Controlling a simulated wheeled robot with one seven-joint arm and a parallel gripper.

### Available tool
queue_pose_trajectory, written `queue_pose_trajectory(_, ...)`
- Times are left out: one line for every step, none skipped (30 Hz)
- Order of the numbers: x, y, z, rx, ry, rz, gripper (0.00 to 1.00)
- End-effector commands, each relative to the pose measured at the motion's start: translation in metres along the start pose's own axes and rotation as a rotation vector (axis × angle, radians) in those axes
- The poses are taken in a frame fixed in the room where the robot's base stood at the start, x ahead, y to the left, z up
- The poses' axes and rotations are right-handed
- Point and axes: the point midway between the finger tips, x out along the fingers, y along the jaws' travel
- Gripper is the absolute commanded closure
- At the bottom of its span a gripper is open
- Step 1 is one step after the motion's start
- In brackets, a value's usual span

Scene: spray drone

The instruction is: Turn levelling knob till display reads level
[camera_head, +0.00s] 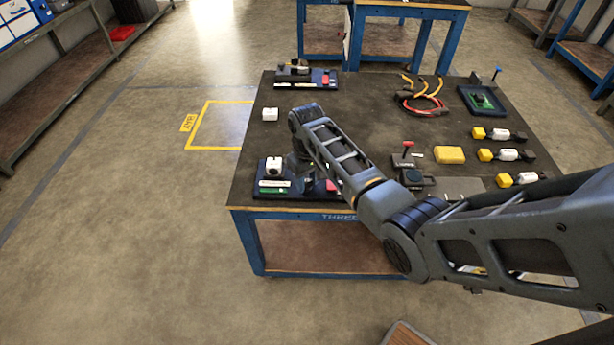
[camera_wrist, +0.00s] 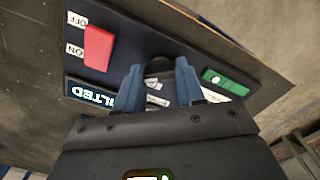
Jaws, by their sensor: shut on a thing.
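The levelling unit is a dark panel (camera_wrist: 140,35) at the table's front left corner, also seen in the head view beside my arm. In the wrist view the blue fingers of my gripper (camera_wrist: 160,78) are closed around a dark round knob (camera_wrist: 158,67), which is mostly hidden between them. The display (camera_wrist: 92,97) shows light letters ending in "ILTED"; its start is cut off or unclear. A red switch (camera_wrist: 98,47) sits beside OFF and ON labels. A green piece (camera_wrist: 226,82) lies on the panel's other side. In the head view my arm hides most of the gripper and knob.
A red-levered box (camera_head: 410,176), a yellow block (camera_head: 449,154), cables (camera_head: 425,98) and several yellow-ended parts lie to the right. Floor to the left is clear.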

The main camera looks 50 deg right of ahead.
Motion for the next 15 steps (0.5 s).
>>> queue_pose_trajectory(-0.0021,-0.0011,-0.0009,0.021,0.002,-0.001,0.92)
queue_pose_trajectory(-0.002,-0.0011,-0.001,0.033,0.003,-0.001,0.92)
queue_pose_trajectory(-0.0018,-0.0008,-0.001,0.05,0.003,-0.001,0.92)
queue_pose_trajectory(-0.0017,-0.0006,-0.001,0.061,0.003,-0.001,0.92)
queue_pose_trajectory(-0.0015,-0.0005,-0.0009,0.069,0.003,-0.001,0.92)
queue_pose_trajectory(-0.0014,-0.0005,-0.0009,0.08,0.002,0.0,0.92)
queue_pose_trajectory(-0.0012,-0.0005,-0.0009,0.087,0.002,0.0,0.92)
queue_pose_trajectory(-0.0011,-0.0006,-0.0009,0.092,0.002,0.0,0.92)
queue_pose_trajectory(-0.0009,-0.0006,-0.0009,0.098,0.002,0.0,0.92)
queue_pose_trajectory(-0.0009,-0.0006,-0.001,0.101,0.002,0.0,0.92)
queue_pose_trajectory(-0.0008,-0.0006,-0.001,0.104,0.002,0.0,0.92)
queue_pose_trajectory(-0.0007,-0.0005,-0.001,0.106,0.002,0.0,0.92)
queue_pose_trajectory(-0.0007,-0.0005,-0.001,0.108,0.003,0.0,0.92)
queue_pose_trajectory(-0.0006,-0.0004,-0.0011,0.108,0.003,0.0,0.92)
queue_pose_trajectory(-0.0006,-0.0004,-0.0011,0.109,0.003,0.0,0.92)
